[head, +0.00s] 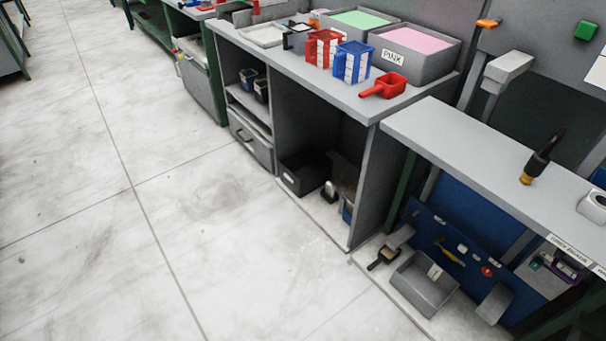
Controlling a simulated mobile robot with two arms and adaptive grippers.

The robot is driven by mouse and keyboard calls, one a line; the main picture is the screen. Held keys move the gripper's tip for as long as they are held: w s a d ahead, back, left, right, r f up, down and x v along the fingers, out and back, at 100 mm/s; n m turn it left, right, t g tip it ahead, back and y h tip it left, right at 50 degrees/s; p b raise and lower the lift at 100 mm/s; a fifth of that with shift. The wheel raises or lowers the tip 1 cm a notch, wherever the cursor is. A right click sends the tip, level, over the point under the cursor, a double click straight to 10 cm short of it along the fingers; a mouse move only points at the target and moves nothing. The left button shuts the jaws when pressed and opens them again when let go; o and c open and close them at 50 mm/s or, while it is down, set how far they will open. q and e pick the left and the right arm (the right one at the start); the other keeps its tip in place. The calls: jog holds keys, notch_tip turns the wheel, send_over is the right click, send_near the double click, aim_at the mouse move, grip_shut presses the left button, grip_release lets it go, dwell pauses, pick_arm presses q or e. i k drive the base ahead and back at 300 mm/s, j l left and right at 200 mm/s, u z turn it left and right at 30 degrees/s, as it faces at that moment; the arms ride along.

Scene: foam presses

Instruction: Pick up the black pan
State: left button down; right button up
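No thing in the head view is clearly a black pan. A black open-topped bin (304,174) sits on the floor inside the open grey cabinet, with a light label on its front. A small black-handled tool (383,259) lies on the floor left of a grey bin; its exact shape is too small to tell. A small black square-shaped item (294,38) stands on the grey worktop beside a white tray. Neither of my grippers is in view.
The grey worktop (290,62) holds a red scoop (384,86), red and blue striped containers, and trays of green and pink material. A lower bench (480,150) at right holds a dark-handled brush (541,157). A grey bin (424,283) is on the floor. The left floor is clear.

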aim_at(382, 259)
jog(key=i+j+z, duration=0.1)
jog(key=z, duration=0.35)
jog(key=i+j+z, duration=0.15)
jog(key=z, duration=0.25)
jog(key=j+z, duration=0.2)
jog(key=z, duration=0.25)
jog(key=i+j+z, duration=0.1)
jog(key=z, duration=0.35)
jog(key=j, duration=0.1)
